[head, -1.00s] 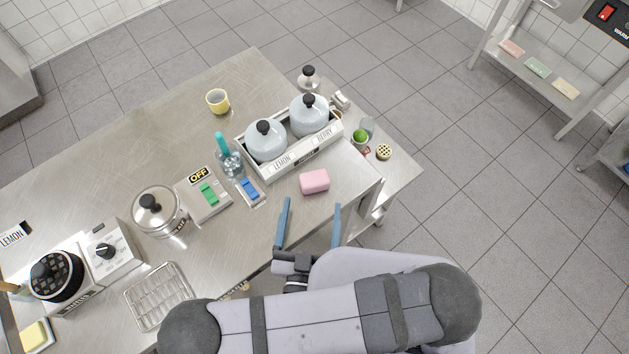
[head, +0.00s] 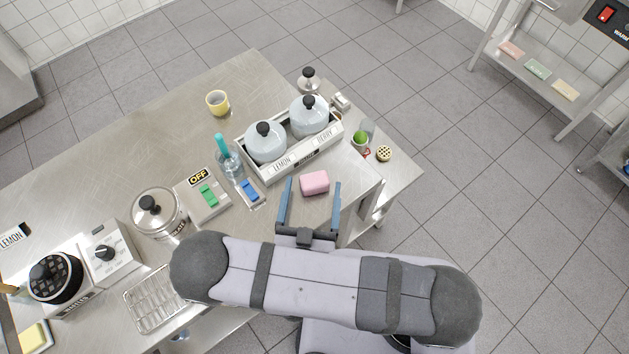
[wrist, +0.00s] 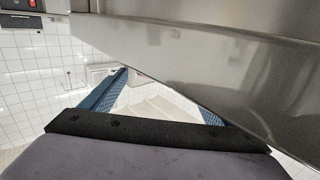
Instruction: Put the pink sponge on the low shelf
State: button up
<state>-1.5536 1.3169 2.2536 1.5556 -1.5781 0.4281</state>
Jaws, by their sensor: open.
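The pink sponge (head: 314,183) lies flat on the steel worktop (head: 255,225), near its right end and in front of the long white tray. My gripper (head: 313,184) is open and empty. In the head view its two blue fingers reach up on the left and right of the sponge, with a gap on each side; their height over it is hard to judge. The wrist view shows the blue fingers (wrist: 150,98) and a broad steel surface (wrist: 210,60) but no sponge. A steel shelf (head: 520,68) low on the stand at upper right holds pink, green and pale yellow pieces.
The white tray (head: 305,158) holds two lidded pots, close behind the sponge. Open floor lies right of the table.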

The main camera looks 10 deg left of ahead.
aim_at(312, 187)
jog(key=shift+w, duration=0.7)
jog(key=shift+c, duration=0.3)
jog(key=c, duration=1)
jog(key=shift+c, duration=0.4)
jog(key=shift+r, duration=0.15)
notch_tip(312, 187, up, 10)
jog(key=p, duration=0.8)
jog(key=shift+a+f, duration=0.1)
jog(key=shift+f, duration=0.1)
